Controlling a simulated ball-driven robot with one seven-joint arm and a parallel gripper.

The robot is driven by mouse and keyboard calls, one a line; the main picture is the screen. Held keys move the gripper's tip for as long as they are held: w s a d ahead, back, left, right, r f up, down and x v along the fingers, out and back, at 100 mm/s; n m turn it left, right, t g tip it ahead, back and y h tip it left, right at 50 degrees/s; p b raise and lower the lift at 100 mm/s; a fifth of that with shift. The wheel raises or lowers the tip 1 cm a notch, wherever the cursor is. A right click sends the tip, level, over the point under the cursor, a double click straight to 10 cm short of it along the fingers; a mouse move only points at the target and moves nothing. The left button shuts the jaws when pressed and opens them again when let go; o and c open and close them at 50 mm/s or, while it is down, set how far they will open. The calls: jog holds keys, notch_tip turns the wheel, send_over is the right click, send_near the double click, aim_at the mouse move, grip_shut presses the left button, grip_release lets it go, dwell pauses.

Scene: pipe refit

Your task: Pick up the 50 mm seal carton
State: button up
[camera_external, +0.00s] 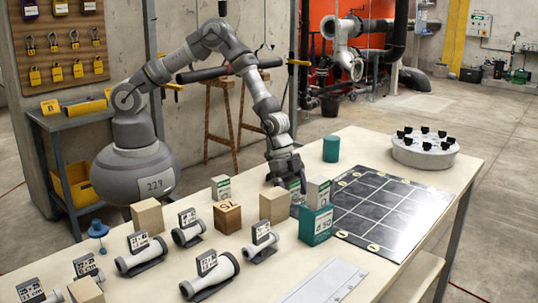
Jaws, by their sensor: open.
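A teal carton (316,225) with white marking that looks like "50", turned in the picture, stands near the middle of the table, in front of the dark grid board. Another small carton (297,203) is partly hidden below my gripper and behind the teal carton. I cannot tell whether the fingers touch it.
Several white pipe pieces with labels (189,233) lie at the front left. A teal cylinder (331,149) and a round grey stand (424,152) are behind. The grid board (390,208) is clear.

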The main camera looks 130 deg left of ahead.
jog(key=shift+r, duration=0.1)
jog(key=c, duration=1.1)
jog(key=shift+o, duration=0.2)
